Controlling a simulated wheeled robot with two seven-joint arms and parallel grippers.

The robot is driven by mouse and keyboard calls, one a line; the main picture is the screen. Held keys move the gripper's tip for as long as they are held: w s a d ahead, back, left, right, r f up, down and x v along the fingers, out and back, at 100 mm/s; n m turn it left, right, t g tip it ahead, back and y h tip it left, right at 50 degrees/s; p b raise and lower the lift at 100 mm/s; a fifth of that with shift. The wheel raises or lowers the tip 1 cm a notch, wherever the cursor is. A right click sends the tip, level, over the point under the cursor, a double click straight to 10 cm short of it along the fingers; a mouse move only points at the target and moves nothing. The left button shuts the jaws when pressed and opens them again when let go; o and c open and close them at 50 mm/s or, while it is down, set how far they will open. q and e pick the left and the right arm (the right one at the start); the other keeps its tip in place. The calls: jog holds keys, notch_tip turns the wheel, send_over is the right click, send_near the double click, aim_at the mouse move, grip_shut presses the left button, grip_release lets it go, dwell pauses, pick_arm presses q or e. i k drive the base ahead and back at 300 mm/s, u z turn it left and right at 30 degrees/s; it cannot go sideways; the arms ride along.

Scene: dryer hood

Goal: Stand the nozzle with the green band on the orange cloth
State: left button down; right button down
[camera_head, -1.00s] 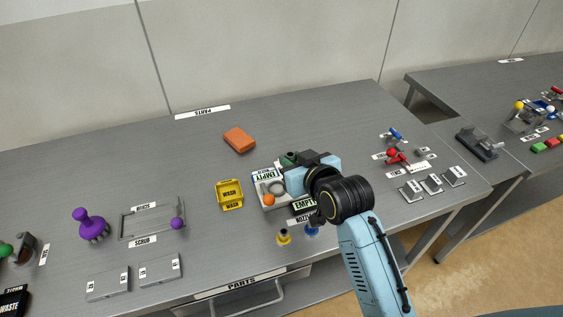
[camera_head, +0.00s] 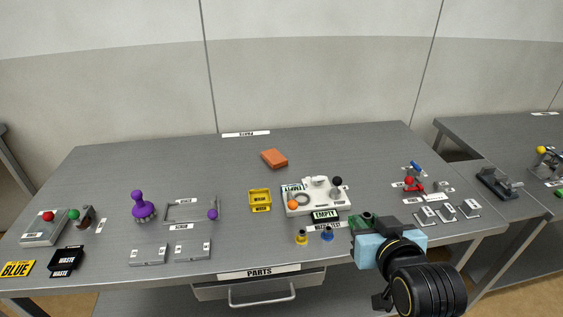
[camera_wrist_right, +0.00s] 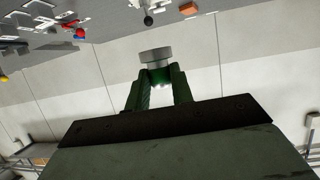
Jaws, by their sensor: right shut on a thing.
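The orange cloth (camera_head: 274,158) lies folded like a flat block at the back middle of the table, with nothing on it. It also shows at the top of the wrist view (camera_wrist_right: 188,9). My right gripper (camera_head: 362,224) is at the table's front, right of the white fixture and well short of the cloth. It is shut on the nozzle with the green band (camera_wrist_right: 156,57), whose pale grey round end sticks out beyond the fingers. The fingers hide most of its green part. My left gripper is not in view.
A yellow nozzle (camera_head: 301,238) and a blue nozzle (camera_head: 327,234) stand at the front edge. The table around the cloth is clear.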

aim_at(273, 156)
jog(key=z, duration=0.8)
jog(key=i, duration=0.85)
jog(key=u, duration=1.8)
